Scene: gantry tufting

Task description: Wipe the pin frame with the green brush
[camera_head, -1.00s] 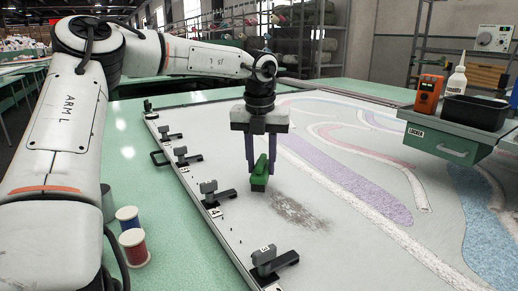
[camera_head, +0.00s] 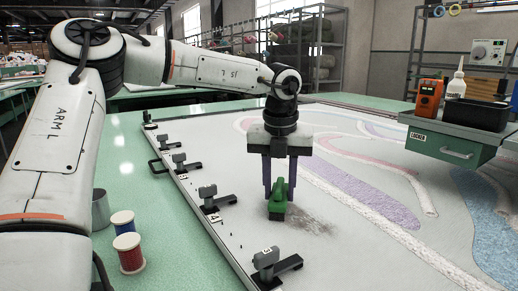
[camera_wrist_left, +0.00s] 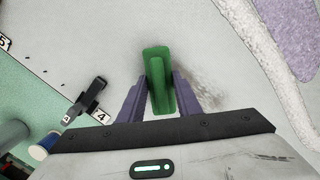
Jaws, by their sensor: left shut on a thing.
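The green brush (camera_head: 277,207) is upright between the purple fingers of my left gripper (camera_head: 279,188), which is shut on it. Its lower end is at the pale cloth of the pin frame (camera_head: 235,222); I cannot tell whether it presses on it. A grey dusty smudge (camera_head: 308,222) lies on the cloth just right of the brush. In the left wrist view the brush (camera_wrist_left: 158,80) sits between the fingers, and part of the smudge (camera_wrist_left: 208,88) shows to its right. My right gripper is not in view.
Several dark clamps line the frame's left edge, one nearby (camera_head: 208,196) and one at the front (camera_head: 270,262). Thread spools (camera_head: 129,253) and a grey cup (camera_head: 100,210) stand on the green table. A green drawer unit (camera_head: 447,147) is at the right.

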